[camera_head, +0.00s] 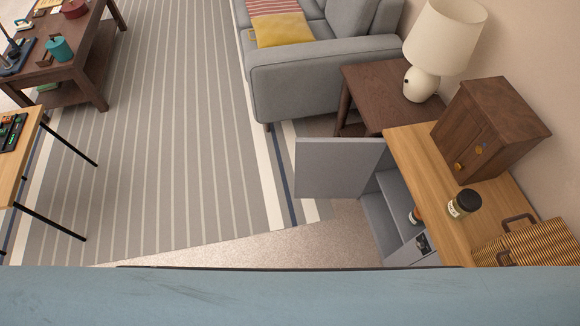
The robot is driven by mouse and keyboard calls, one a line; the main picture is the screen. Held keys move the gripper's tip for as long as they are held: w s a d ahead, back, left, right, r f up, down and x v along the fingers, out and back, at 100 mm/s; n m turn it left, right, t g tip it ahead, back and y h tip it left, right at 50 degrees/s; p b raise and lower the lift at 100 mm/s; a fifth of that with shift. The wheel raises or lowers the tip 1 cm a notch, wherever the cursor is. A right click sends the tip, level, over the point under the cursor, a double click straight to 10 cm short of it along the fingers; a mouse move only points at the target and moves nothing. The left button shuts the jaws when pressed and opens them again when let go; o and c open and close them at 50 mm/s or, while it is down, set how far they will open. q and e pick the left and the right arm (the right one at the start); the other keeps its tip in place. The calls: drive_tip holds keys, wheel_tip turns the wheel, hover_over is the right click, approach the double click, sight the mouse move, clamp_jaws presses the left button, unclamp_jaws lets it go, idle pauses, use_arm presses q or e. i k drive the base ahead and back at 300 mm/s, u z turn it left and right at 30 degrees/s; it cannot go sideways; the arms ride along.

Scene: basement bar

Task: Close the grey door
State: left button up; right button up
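The grey door (338,167) stands wide open, sticking out to the left from the far end of a grey cabinet. The cabinet has a light wooden top (432,185) and stands on the right. Its open front shows a grey inner shelf (393,190) and a lower compartment (380,222). Small items inside are partly hidden under the top's edge. Neither of my grippers shows in the head view, so nothing of mine is seen touching the door.
On the cabinet top are a dark wooden box (490,130), a jar (464,204) and a wicker basket (530,245). A side table (375,88) with a lamp (440,45) and a grey sofa (320,75) stand behind the door. The striped rug (170,130) is clear left of it.

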sight(325, 168)
drive_tip(key=u, duration=1)
drive_tip(key=i, duration=3.75)
drive_tip(key=z, duration=4.6)
